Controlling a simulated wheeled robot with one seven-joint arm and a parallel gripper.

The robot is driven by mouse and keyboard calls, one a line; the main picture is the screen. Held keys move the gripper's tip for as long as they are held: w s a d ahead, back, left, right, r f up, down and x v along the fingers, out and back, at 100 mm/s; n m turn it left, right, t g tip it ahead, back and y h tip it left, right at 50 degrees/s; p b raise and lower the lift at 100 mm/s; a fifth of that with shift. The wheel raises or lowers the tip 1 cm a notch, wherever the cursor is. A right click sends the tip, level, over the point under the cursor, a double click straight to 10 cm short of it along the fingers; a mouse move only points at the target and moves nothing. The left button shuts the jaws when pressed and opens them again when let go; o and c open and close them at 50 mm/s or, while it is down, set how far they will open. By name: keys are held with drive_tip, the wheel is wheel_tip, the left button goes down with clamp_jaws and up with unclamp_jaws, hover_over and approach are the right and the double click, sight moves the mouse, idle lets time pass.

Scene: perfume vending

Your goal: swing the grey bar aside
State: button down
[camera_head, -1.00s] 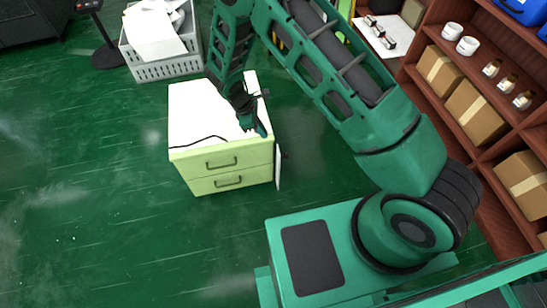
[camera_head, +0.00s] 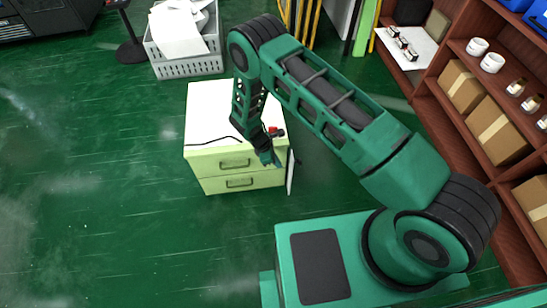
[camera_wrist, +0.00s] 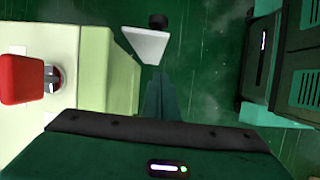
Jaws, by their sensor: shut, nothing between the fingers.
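The grey bar (camera_head: 290,172) is a thin, pale upright strip at the right side of a small pale green cabinet (camera_head: 200,162). In the wrist view the bar (camera_wrist: 147,45) shows its pale end beside the cabinet, with a dark round piece behind it. My gripper (camera_head: 277,163) is shut and empty, pointing down at the cabinet's front right corner, just left of the bar. Its narrow teal fingers (camera_wrist: 157,92) lie just below the bar's end in the wrist view. I cannot tell whether they touch it.
A red piece (camera_wrist: 20,80) on a metal fitting sits on the cabinet top. A black cable lies across the white top. A grey crate (camera_head: 190,67) of papers stands behind. Wooden shelves (camera_head: 440,110) with boxes are at the right. The green floor is clear at left.

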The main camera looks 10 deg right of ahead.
drive_tip(key=shift+s+d, duration=0.1)
drive_tip(key=shift+d, duration=1.95)
drive_tip(key=shift+s+d+n+t, duration=0.25)
drive_tip(key=shift+d+n+t, duration=0.05)
drive_tip(key=shift+d+n, duration=0.4)
